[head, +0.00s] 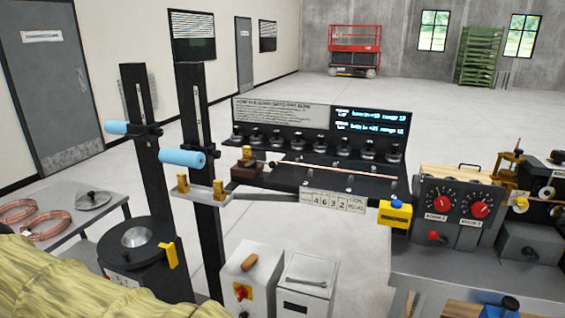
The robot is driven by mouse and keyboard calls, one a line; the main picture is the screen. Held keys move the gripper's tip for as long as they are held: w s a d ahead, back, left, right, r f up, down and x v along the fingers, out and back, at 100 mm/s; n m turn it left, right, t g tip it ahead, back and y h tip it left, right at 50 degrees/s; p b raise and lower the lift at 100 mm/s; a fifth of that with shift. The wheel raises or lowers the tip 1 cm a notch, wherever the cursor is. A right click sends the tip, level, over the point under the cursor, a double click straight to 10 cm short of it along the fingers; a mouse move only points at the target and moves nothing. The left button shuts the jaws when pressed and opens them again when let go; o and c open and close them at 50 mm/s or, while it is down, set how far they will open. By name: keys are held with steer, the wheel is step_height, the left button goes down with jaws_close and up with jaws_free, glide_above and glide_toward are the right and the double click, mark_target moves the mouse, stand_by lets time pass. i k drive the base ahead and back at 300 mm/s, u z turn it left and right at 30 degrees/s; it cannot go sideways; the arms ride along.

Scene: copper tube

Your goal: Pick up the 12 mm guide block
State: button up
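No block carries a readable 12 mm mark, so I cannot tell which one is the 12 mm guide block. Two small brass-coloured blocks, the left one (183,184) and the right one (218,188), stand upright on a pale plate (203,193) at the dark posts. A brown block with a dark knob (246,167) sits at the left end of the black bench, by a thin copper tube (315,168). A yellow block with a blue top (395,213) is at the bench's right front corner. My gripper is not in view.
Dark upright posts (197,130) with blue rollers (183,158) stand left of the black bench. A row of dark knobbed pieces (275,142) lines its back. A control box with red dials (452,212) is at right. Copper coils (45,225) lie on a left table.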

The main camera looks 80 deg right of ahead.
mark_target(246, 154)
steer(key=u, duration=0.05)
steer(key=k, duration=0.5)
steer(key=z, duration=2)
